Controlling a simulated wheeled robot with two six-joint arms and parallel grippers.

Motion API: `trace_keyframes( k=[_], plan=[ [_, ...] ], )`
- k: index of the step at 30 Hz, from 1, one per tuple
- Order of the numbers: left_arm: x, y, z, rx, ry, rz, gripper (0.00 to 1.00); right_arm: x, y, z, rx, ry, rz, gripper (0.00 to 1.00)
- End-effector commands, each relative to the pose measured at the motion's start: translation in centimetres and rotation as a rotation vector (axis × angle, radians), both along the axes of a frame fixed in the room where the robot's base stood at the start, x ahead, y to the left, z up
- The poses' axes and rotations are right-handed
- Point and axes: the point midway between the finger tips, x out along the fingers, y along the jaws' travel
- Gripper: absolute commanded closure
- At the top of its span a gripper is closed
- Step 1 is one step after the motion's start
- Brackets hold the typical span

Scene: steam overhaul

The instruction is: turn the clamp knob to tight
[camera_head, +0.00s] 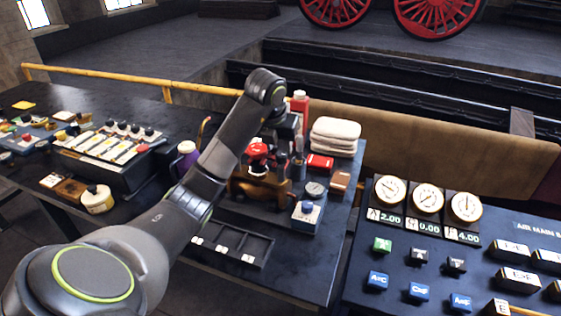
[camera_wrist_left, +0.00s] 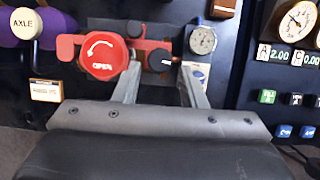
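In the left wrist view, a small dark knob (camera_wrist_left: 160,60) with a white mark sits on a red mount, and it may be the clamp knob. My left gripper (camera_wrist_left: 160,72) is open, one finger on each side of this knob. I cannot tell whether they touch it. In the head view my left gripper (camera_head: 290,170) points down at the brass valve body (camera_head: 254,188), and the dark knob is not clear there. A larger red knob (camera_wrist_left: 103,56), marked OPEN with a curved arrow, is left of the fingers; it also shows in the head view (camera_head: 258,156). My right gripper is out of view.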

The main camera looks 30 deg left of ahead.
Motion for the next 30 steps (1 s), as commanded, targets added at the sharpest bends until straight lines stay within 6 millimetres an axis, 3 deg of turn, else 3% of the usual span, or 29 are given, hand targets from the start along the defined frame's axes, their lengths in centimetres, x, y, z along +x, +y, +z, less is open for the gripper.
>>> trace_keyframes(
  k=[1, 9, 22, 30],
  plan=[
    [0.2, 0.1, -1.0, 0.0, 0.0, 0.001, 0.62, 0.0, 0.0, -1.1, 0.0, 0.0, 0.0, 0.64],
    [1.1, 0.2, -3.1, -0.001, 0.001, 0.0, 0.62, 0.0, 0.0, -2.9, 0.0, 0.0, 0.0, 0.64],
    [1.4, 0.3, -3.5, 0.0, 0.0, 0.0, 0.62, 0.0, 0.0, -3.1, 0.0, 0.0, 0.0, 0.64],
    [1.4, 0.4, -3.5, 0.0, 0.0, 0.0, 0.94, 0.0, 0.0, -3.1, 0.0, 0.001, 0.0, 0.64]
  ],
)
